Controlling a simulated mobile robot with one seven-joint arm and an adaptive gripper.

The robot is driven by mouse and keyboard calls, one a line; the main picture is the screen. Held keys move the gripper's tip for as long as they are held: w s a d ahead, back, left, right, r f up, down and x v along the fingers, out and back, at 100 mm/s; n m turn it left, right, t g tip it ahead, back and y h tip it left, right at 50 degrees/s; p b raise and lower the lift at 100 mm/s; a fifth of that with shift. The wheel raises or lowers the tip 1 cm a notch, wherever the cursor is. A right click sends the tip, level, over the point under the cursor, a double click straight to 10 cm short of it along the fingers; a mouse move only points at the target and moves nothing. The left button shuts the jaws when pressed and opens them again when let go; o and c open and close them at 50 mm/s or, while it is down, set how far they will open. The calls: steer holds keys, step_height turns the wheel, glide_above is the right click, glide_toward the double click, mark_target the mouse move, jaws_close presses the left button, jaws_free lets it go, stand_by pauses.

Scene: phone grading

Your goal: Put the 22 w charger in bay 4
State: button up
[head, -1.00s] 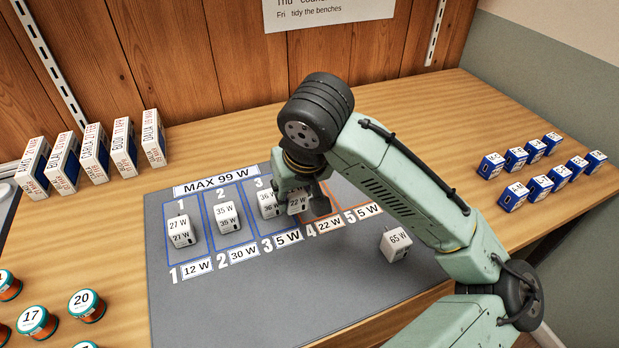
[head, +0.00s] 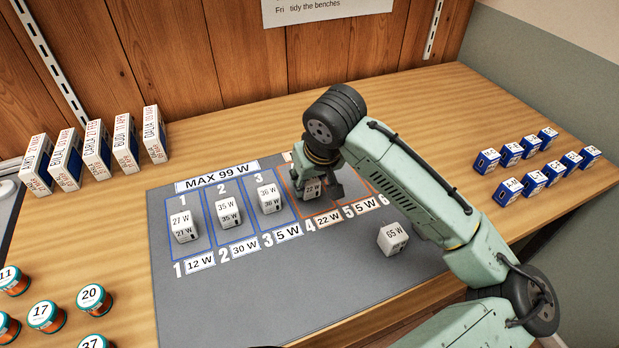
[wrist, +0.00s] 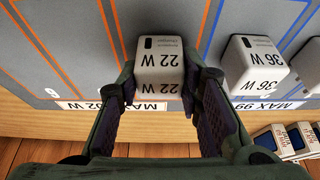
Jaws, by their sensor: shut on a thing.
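The white 22 W charger (head: 311,188) is between the fingers of my gripper (head: 324,190) over bay 4, an orange-outlined bay on the grey mat (head: 215,290). In the wrist view the charger (wrist: 160,68) is upright with its label readable, and my gripper (wrist: 163,95) is shut on it from both sides. The charger is at or just above the mat; I cannot tell if it touches. The bay 4 label (head: 328,219) reads 22 W. My gripper hides part of bays 4 and 5.
Chargers stand in bay 1 (head: 183,227), bay 2 (head: 228,212) and bay 3 (head: 269,199). A 65 W charger (head: 393,238) sits on the mat at the right.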

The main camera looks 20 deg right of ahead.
steer(key=shift+f, duration=0.25)
steer(key=o, duration=1.2)
steer(key=shift+r, duration=0.45)
steer(key=b+v, duration=0.1)
steer(key=v, duration=1)
steer(key=shift+s+r, duration=0.2)
steer(key=shift+r, duration=0.15)
